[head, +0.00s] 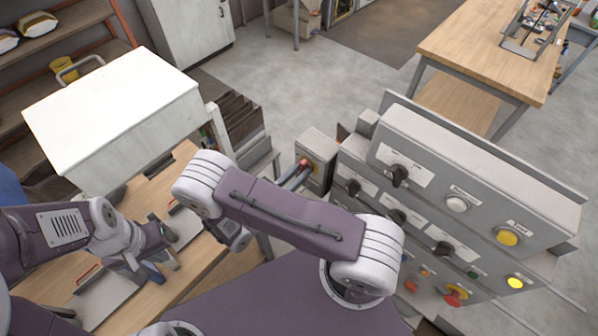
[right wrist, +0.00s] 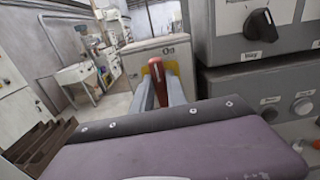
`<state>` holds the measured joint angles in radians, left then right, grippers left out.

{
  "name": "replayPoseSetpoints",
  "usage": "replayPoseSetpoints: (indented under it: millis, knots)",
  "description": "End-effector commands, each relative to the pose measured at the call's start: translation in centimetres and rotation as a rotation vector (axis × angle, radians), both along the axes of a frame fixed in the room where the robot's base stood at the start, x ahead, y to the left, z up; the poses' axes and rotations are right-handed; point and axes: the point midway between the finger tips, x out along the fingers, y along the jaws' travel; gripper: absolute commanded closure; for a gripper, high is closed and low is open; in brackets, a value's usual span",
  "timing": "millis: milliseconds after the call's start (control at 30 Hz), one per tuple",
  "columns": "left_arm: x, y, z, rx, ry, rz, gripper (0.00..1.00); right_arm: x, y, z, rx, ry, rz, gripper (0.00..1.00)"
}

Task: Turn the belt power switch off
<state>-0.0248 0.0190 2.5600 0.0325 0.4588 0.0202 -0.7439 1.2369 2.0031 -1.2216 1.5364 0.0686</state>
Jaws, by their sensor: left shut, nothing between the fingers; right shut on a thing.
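The belt power switch is a grey box (head: 318,150) with a yellow plate and a red handle (head: 304,163), left of the control panel. In the right wrist view the red handle (right wrist: 158,82) stands nearly upright, leaning slightly, between my fingers, in front of the yellow plate. The word "On" shows near the top of the grey box (right wrist: 150,60). My right gripper (head: 298,174) is shut on the red handle; it fills the middle of the right wrist view (right wrist: 163,92). My left gripper (head: 168,240) is shut and empty over the wooden bench.
The grey control panel (head: 478,165) with several knobs and buttons stands close to the right of the switch. A wooden bench (head: 215,268) lies below my left arm. A white-topped cabinet (head: 110,105) and brown trays (head: 238,118) stand to the left. Open floor lies behind.

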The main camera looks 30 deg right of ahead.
Motion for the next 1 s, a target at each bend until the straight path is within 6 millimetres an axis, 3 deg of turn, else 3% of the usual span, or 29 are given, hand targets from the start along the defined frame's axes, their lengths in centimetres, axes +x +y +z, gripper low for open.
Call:
replayPoseSetpoints:
  millis: [267,1000]
  knots:
    - [0.00,0.00,0.02,0.000,0.000,0.000,1.00,0.13,0.02,0.03,-0.060,0.141,-0.001,1.00]
    - [0.00,0.00,0.28,0.000,0.000,0.000,1.00,0.57,0.19,-0.19,-0.327,0.784,-0.003,1.00]
